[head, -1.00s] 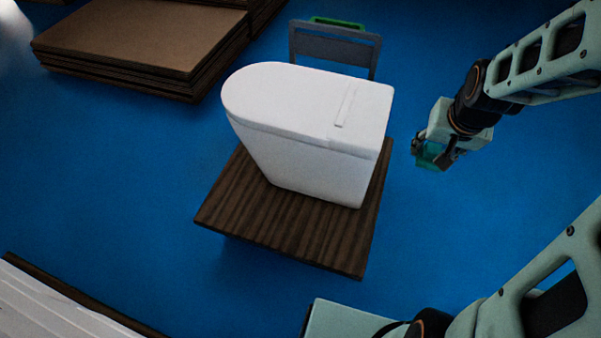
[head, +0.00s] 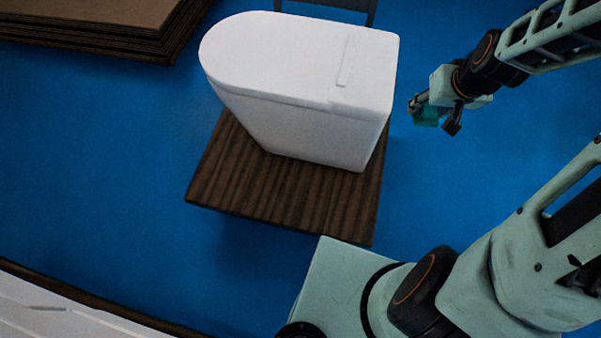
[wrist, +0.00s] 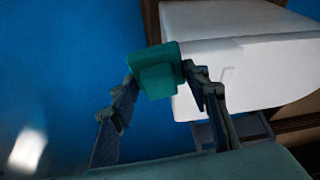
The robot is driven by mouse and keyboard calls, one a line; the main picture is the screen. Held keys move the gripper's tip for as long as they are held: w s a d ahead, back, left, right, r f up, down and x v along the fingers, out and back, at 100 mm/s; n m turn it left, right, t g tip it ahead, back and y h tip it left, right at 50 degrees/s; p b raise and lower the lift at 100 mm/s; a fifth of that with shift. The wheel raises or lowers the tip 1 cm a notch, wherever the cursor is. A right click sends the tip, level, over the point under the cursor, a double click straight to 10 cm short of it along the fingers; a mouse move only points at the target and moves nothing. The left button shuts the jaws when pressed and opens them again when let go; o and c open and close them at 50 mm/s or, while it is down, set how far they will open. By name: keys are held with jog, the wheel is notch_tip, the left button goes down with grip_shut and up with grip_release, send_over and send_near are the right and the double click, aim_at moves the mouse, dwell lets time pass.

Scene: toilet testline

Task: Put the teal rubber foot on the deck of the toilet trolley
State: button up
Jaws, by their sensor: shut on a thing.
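The teal rubber foot (wrist: 157,72) is a small block held between the fingertips of my gripper (wrist: 158,82) in the wrist view. In the head view my gripper (head: 434,117) is to the right of the toilet, above the blue floor, with the teal foot (head: 425,115) partly hidden by the fingers. The trolley has a dark brown ribbed wooden deck (head: 280,205). A white toilet (head: 300,90) stands on its rear part. The front strip of the deck is bare. The toilet also shows behind the foot in the wrist view (wrist: 245,65).
The trolley's dark handle (head: 345,6) rises behind the toilet. A stack of brown boards (head: 90,25) lies on the floor at the upper left. A white slatted surface (head: 60,310) with a dark edge is at the lower left. Blue floor is clear left of the trolley.

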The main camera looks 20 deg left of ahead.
jog(key=s+a+f+n+y+b, duration=0.1)
jog(key=a+f+n+b, duration=0.25)
jog(key=f, duration=0.55)
jog(key=s+a+f+n+y+b, duration=0.15)
jog(key=f+b, duration=0.25)
jog(key=f, duration=0.5)
jog(key=s+a+f+n+g+b, duration=0.2)
jog(key=s+a+f+n+b, duration=0.3)
jog(key=f, duration=0.6)
jog(key=s+a+f+n+g+b, duration=0.15)
jog(key=s+a+f+b, duration=0.4)
jog(key=f, duration=0.55)
jog(key=s+a+f+n+g+b, duration=0.1)
jog(key=s+a+f+n+b, duration=0.2)
jog(key=s+f+n+b, duration=0.55)
jog(key=m+b, duration=0.1)
jog(key=m, duration=0.3)
send_near(297, 203)
jog(key=shift+s+a+f+y, duration=0.1)
jog(key=shift+a+f+y, duration=0.15)
jog(key=shift+f, duration=0.25)
jog(key=shift+s+a+f+y, duration=0.1)
jog(key=shift+a+f, duration=0.25)
jog(key=shift+f, duration=0.15)
jog(key=shift+w+a+f+b, duration=0.1)
jog(key=shift+f+b, duration=0.25)
jog(key=shift+f, duration=0.55)
jog(key=shift+w+a+f+b, duration=0.1)
jog(key=shift+f+b, duration=0.25)
jog(key=shift+f, duration=0.55)
